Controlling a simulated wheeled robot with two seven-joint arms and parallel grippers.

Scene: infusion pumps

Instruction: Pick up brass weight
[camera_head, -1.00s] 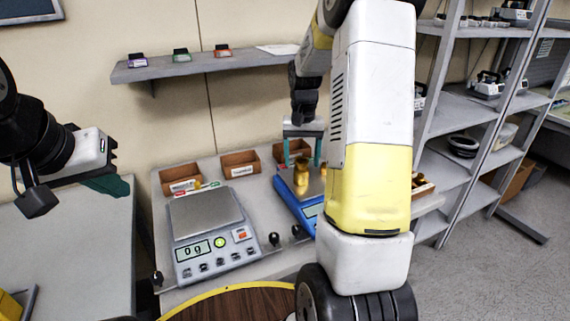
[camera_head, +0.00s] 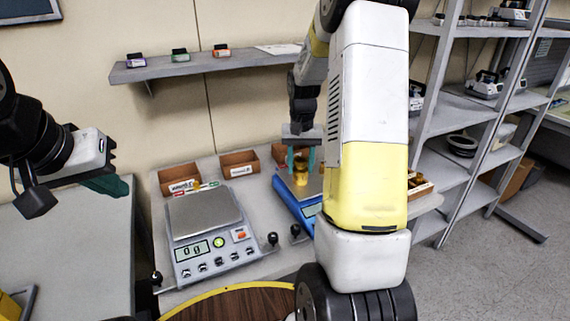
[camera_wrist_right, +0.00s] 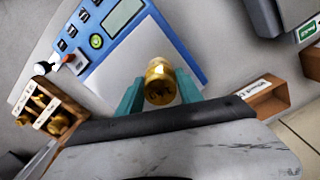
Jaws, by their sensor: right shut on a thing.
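The brass weight (camera_head: 300,172) stands on the pan of the blue scale (camera_head: 290,203). My right gripper (camera_head: 301,160) comes down from above with its teal fingers closed on the weight's sides. In the right wrist view the brass weight (camera_wrist_right: 160,84) sits between the two teal fingertips (camera_wrist_right: 160,92), over the blue scale's pan. I cannot tell whether the weight is lifted off the pan. My left gripper (camera_head: 112,187) is at the far left, over the grey table and away from the scales; its fingers are mostly seen from the side.
Brown bins (camera_head: 240,163) line the back of the table. In the right wrist view, a wooden box (camera_wrist_right: 52,115) holds several brass weights. A wall shelf (camera_head: 200,66) holds small items.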

